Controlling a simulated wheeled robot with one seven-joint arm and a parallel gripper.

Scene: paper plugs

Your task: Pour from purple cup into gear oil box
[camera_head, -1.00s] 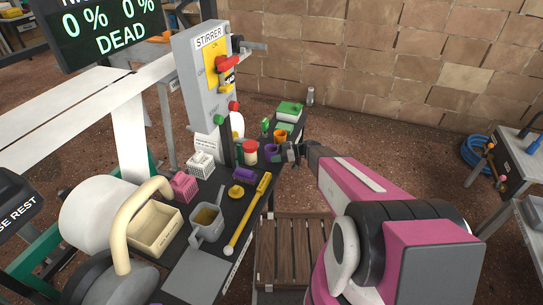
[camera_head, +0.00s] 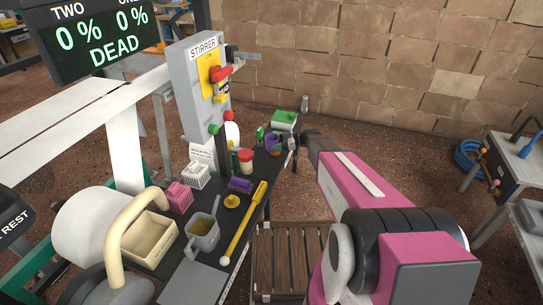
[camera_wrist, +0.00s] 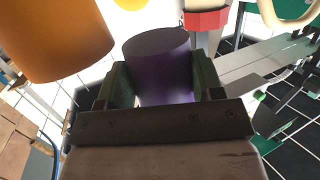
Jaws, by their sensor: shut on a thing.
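The purple cup (camera_head: 270,143) is between the fingers of my gripper (camera_head: 282,143), which is shut on it near the far end of the black table (camera_head: 262,190). In the wrist view the cup (camera_wrist: 158,62) fills the gap between the two green finger pads of my gripper (camera_wrist: 165,85). I cannot see what is inside it. No gear oil label is readable. A green box with a pale patch (camera_head: 284,118) stands at the table's far end, and an open beige box (camera_head: 150,238) stands nearer me.
An orange cup (camera_wrist: 62,38) is close beside the held cup.

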